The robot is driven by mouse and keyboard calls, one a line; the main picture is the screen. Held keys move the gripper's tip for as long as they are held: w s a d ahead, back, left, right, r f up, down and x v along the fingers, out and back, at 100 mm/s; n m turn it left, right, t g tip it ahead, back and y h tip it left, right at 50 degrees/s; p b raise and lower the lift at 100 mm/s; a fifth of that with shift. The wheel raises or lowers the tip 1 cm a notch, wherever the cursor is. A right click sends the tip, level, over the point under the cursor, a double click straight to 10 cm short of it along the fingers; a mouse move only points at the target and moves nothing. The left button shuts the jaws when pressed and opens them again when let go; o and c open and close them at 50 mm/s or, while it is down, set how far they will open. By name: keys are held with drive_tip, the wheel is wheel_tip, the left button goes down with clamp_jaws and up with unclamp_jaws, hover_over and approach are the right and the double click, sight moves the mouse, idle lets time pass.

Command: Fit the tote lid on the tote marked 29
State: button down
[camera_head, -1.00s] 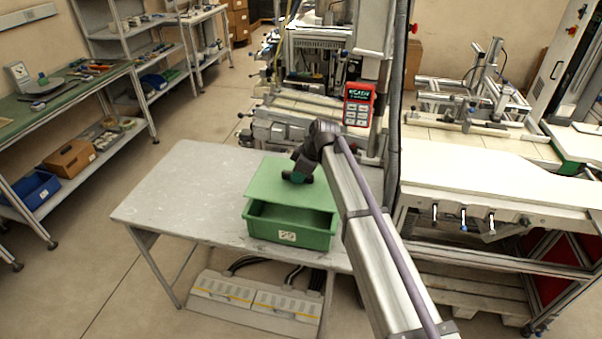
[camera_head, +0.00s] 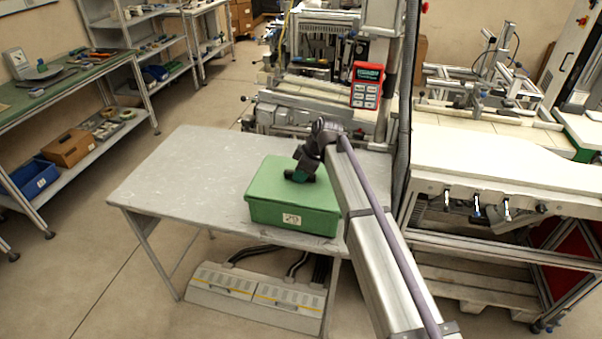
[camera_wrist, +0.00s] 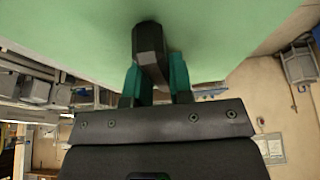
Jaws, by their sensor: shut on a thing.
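The green tote (camera_head: 287,217) marked 29 stands upright on the grey table, its label facing the front. The green tote lid (camera_head: 270,184) lies over the tote's top, level and covering the opening as far as the head view shows. My gripper (camera_head: 300,176) is above the lid, shut on the lid's handle. In the wrist view my gripper (camera_wrist: 155,80) has its teal fingers on either side of the dark handle (camera_wrist: 149,45), with the green lid (camera_wrist: 70,30) filling the top. The rear edges of lid and tote are partly hidden by my arm.
The grey table (camera_head: 180,180) has free room left of the tote. A red handheld panel (camera_head: 366,85) hangs behind and right of it. A white-topped bench (camera_head: 500,170) stands to the right.

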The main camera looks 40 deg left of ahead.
drive_tip(key=c, duration=0.9)
unclamp_jaws()
drive_tip(key=p+v, duration=1)
drive_tip(key=v, duration=0.1)
